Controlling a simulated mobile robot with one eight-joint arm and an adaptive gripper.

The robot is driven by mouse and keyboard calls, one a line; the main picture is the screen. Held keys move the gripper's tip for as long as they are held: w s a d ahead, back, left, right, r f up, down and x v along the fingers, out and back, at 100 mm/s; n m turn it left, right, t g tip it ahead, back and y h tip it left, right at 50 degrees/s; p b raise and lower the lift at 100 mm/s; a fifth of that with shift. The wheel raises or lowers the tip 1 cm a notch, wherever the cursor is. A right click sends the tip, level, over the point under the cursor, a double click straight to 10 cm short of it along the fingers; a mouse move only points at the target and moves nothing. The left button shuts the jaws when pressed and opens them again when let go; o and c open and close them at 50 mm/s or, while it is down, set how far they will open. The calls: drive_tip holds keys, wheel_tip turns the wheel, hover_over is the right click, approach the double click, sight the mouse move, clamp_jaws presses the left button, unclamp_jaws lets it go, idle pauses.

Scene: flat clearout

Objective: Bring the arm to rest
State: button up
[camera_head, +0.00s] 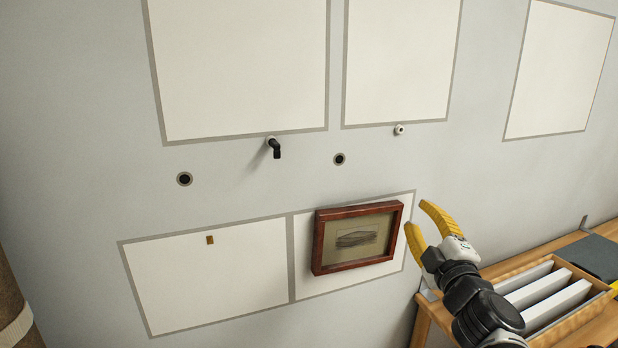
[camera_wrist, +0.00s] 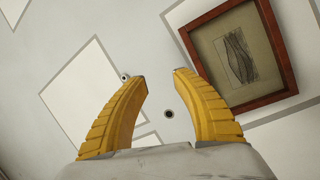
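My gripper (camera_head: 419,219) is in the right half of the head view, with its two yellow fingers apart and nothing between them. In the wrist view my gripper (camera_wrist: 160,75) also shows open and empty, with the wall behind it. A picture in a red-brown wooden frame (camera_head: 317,245) hangs on the wall over a pale outlined panel, just left of my gripper. The framed picture also shows in the wrist view (camera_wrist: 274,50), at the upper right. I cannot tell the exact gap between the fingers and the frame.
A wooden bench (camera_head: 602,325) stands at the lower right, under my arm. On it are a wooden box (camera_head: 597,303) with white slabs and a dark mat (camera_head: 592,256). A black hook (camera_head: 275,149) juts from the wall. A brown cylindrical thing (camera_head: 10,300) stands at the left edge.

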drive_tip(key=s+d+f+m+g+h, duration=0.2)
drive_tip(key=s+f+m+g+h, duration=0.2)
drive_tip(key=s+f+m+g, duration=0.5)
drive_tip(key=s+a+f+m+g+y, duration=0.1)
drive_tip(key=s+a+f+m+y, duration=0.1)
drive_tip(key=s, duration=0.4)
drive_tip(key=s+a+f+m+g+y, duration=0.2)
drive_tip(key=s+a+f, duration=0.2)
drive_tip(key=s+a, duration=0.3)
drive_tip(key=shift+s+d+f, duration=0.1)
drive_tip(key=shift+d, duration=0.05)
